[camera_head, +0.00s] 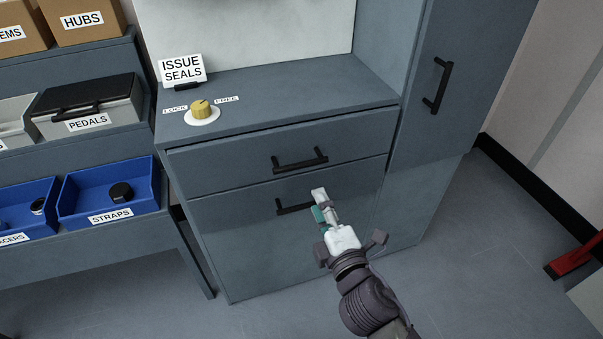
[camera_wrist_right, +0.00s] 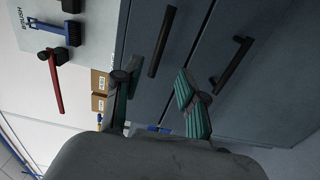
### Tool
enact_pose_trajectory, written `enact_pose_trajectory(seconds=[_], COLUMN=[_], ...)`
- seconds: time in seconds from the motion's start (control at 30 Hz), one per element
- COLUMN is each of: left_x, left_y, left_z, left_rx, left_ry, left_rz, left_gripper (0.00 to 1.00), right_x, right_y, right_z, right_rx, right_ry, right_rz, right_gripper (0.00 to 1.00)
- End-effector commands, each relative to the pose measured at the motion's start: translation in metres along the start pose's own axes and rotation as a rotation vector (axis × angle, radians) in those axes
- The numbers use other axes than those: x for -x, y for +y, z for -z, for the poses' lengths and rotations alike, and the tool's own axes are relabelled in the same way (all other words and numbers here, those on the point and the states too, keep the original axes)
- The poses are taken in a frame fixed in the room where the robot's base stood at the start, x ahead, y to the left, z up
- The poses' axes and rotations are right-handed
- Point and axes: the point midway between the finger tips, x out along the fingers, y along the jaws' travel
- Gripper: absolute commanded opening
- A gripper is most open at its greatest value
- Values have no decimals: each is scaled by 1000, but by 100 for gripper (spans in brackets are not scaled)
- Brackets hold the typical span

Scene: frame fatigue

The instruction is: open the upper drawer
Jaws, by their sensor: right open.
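The upper drawer (camera_head: 235,164) is shut in a blue-grey cabinet, with a black bar handle (camera_head: 300,160). My right gripper (camera_head: 322,204) is open and empty in front of the cabinet. In the head view it shows just below the upper handle and covers part of the lower handle (camera_head: 290,207). In the right wrist view, my right gripper's fingers (camera_wrist_right: 153,88) spread on either side of the upper handle's near end (camera_wrist_right: 162,40), apparently short of it. The lower handle (camera_wrist_right: 230,65) shows beyond the right finger. My left gripper is not in view.
A yellow knob (camera_head: 202,109) between LOCK and FREE labels sits on the cabinet top; I cannot tell its setting. A tall door with a black handle (camera_head: 438,86) is at right. Shelves with blue bins (camera_head: 105,190) stand at left. The floor in front is clear.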

Motion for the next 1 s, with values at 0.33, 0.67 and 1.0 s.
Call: enact_pose_trajectory(seconds=[0.33, 0.67, 1.0], left_x=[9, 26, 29], left_y=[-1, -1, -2], left_z=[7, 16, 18], left_rx=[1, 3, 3], left_ry=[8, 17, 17], left_rz=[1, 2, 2], left_gripper=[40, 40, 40], right_x=[-72, -121, -128], right_y=[1, -1, 0], right_z=[0, 0, 0], right_rx=[-2, -4, -5], right_ry=[0, 0, 0], right_rz=[-1, 2, 3], right_gripper=[41, 41, 41])
